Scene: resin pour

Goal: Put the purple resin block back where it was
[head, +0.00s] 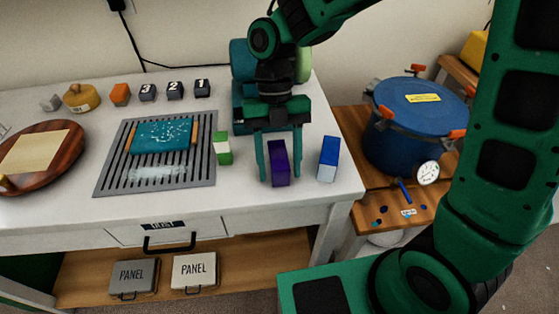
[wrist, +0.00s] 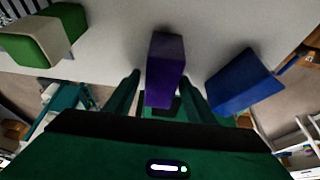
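The purple resin block (head: 279,164) stands upright near the front right of the white table. My gripper (head: 282,178) reaches down over it, with one finger on each side. In the wrist view the purple block (wrist: 165,70) lies between the two fingers of my gripper (wrist: 162,88), with gaps showing on both sides. The gripper is open. Whether the block's base touches the table is hard to tell.
A blue-and-white block (head: 328,159) stands close to the right, and a green-and-white block (head: 223,148) to the left. A grooved grey rack (head: 205,187) holds a teal slab (head: 162,136). The table's front edge is near. A blue pot (head: 417,125) stands right of the table.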

